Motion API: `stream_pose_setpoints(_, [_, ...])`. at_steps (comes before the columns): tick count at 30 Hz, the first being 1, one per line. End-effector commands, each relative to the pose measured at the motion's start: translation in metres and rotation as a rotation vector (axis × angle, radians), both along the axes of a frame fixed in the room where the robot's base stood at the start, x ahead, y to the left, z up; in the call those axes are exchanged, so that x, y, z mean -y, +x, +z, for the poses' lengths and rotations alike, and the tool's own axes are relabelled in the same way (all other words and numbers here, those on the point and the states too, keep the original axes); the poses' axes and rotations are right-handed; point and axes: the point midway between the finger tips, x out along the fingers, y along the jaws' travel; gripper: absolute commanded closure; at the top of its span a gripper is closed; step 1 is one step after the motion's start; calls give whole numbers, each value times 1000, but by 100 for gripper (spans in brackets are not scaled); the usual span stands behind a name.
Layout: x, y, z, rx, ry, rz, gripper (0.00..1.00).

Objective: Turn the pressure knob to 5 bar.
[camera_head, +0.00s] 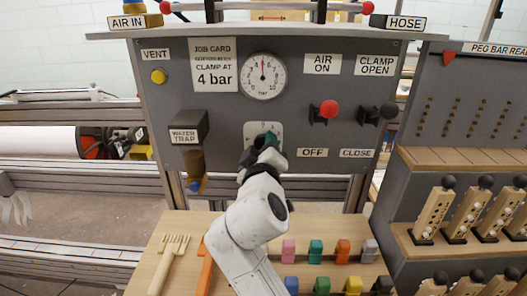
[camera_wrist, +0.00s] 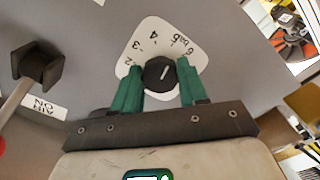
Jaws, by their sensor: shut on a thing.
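The pressure knob (camera_wrist: 160,73) is a small dark knob with a white pointer line, on a white numbered plate (camera_wrist: 154,30) that appears turned over in the wrist view. The line slants up and right there; its exact reading is unclear. In the head view the plate (camera_head: 250,130) is partly hidden behind my gripper (camera_head: 268,141). My gripper's green fingers (camera_wrist: 160,85) are shut on the knob, one on each side. The round pressure gauge (camera_head: 262,75) above has its needle pointing about straight up.
The job card (camera_head: 213,64) reads clamp at 4 bar. A red-knobbed AIR lever (camera_head: 328,110) and a dark CLAMP lever (camera_head: 385,112) are to the right. The water trap (camera_head: 188,129) juts out at left. Coloured blocks (camera_head: 315,252) stand on the wooden shelf below.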

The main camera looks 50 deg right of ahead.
Motion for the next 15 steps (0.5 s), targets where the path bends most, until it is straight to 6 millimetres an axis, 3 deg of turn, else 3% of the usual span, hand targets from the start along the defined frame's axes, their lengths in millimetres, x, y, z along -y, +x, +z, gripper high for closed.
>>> stream_pose_setpoints(14, [1,-1,-3,4,12,-4,88])
stream_pose_setpoints(15, [1,-1,-3,4,12,-4,55])
